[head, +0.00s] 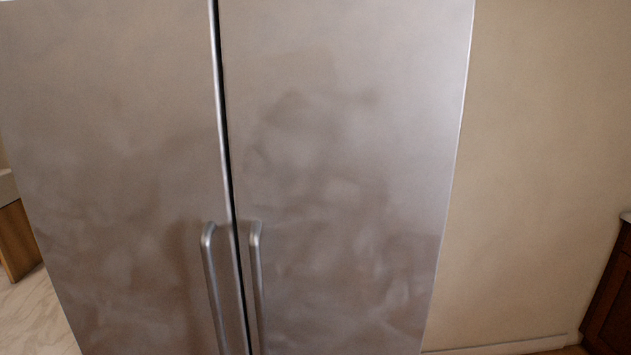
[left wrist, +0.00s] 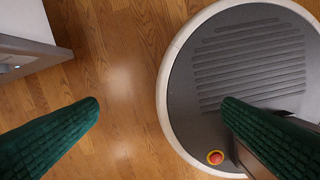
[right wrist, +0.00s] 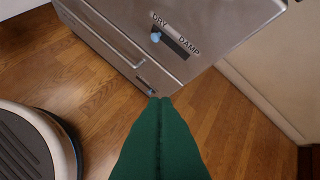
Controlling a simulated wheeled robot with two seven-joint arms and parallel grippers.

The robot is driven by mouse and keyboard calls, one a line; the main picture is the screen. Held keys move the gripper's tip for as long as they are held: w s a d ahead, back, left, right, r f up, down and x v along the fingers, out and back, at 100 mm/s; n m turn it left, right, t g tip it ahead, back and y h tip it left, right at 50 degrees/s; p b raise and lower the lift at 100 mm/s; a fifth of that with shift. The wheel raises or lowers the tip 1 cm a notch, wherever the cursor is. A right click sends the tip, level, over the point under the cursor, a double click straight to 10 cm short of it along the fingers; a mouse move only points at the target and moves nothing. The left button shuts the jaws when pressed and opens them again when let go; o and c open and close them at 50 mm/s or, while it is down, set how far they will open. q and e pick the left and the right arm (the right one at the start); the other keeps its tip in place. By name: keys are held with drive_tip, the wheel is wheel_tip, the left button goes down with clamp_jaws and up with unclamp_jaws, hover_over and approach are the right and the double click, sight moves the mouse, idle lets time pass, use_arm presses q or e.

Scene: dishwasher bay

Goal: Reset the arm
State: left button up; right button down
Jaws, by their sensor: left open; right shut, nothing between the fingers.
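My left gripper (left wrist: 162,106) shows in the left wrist view with its two green fingers spread wide apart. Nothing is between them, and wood floor lies beneath. My right gripper (right wrist: 160,101) shows in the right wrist view with its green fingers pressed together and nothing held. Its tips point toward the lower part of a steel front with the words DRY and DAMP on it. I cannot tell how far the tips are from that front. Neither gripper nor arm shows in the head view.
A tall steel double-door refrigerator (head: 340,150) fills most of the head view, both doors closed, with two vertical handles. A beige wall (head: 540,150) and dark wood cabinet (head: 610,300) stand at right. My round base shows in both wrist views. Bare wood floor (left wrist: 120,60) lies beside it.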

drive_tip(key=s+d+f+m+g, duration=0.1)
drive_tip(key=s+f, duration=0.3)
drive_tip(key=s, duration=0.6)
drive_tip(key=s+d+f+m+g+h, duration=0.1)
drive_tip(key=s+f+m+g, duration=0.2)
drive_tip(key=s, duration=0.8)
drive_tip(key=s+d+f+m+g+h, duration=0.1)
drive_tip(key=s+f+m+g, duration=0.1)
drive_tip(key=s+f, duration=0.4)
drive_tip(key=s, duration=0.4)
drive_tip(key=shift+s+d+f+m+g, duration=0.3)
drive_tip(key=shift+s+d+f+m, duration=0.05)
drive_tip(key=shift+d+f+m, duration=0.05)
